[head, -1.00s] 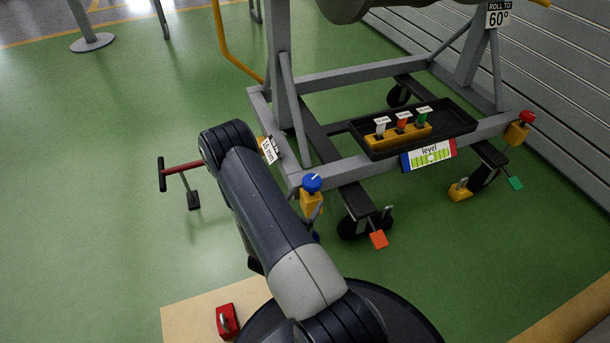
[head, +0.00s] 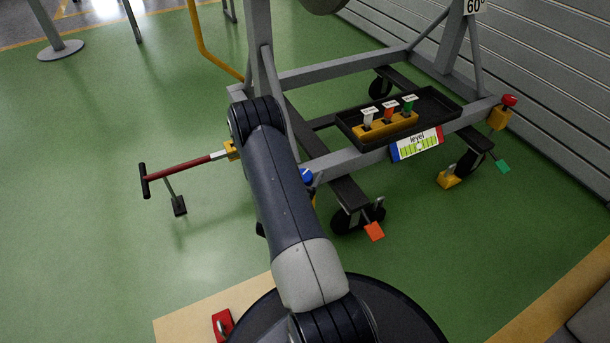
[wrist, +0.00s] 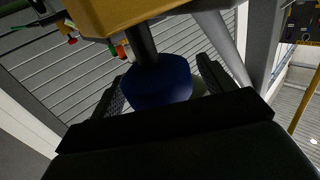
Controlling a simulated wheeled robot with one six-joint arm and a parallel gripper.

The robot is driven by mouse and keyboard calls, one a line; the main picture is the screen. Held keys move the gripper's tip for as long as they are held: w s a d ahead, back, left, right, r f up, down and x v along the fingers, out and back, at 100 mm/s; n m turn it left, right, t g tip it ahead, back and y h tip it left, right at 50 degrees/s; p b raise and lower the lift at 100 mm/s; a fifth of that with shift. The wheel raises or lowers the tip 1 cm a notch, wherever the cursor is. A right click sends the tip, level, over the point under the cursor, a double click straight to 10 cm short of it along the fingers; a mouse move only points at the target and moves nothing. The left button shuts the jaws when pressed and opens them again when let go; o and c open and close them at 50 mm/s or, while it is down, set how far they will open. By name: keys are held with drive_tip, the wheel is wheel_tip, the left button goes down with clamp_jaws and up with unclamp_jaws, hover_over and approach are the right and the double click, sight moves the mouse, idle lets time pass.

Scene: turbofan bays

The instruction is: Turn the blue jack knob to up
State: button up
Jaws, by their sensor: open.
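The blue jack knob (head: 306,176) is on the near corner of the grey stand, mostly hidden behind my arm in the head view. In the wrist view the blue knob (wrist: 160,84) sits on a dark stem from a yellow housing (wrist: 150,16). My gripper (wrist: 164,70) is open, with one dark finger on each side of the knob. I cannot tell whether the fingers touch it. The gripper is hidden by my arm in the head view. The knob's pointer setting cannot be read now.
A level card (head: 416,143) hangs below a black tray (head: 444,102) with several tagged pieces. A red-knobbed jack (head: 502,112) stands at the right corner. A red-handled bar (head: 180,168) sticks out left. An orange pedal (head: 374,231) and a red block (head: 222,324) are low down.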

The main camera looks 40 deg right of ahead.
drive_tip(key=shift+w+d, duration=0.15)
drive_tip(key=shift+d, duration=0.2)
drive_tip(key=shift+c, duration=0.4)
drive_tip(key=c, duration=0.9)
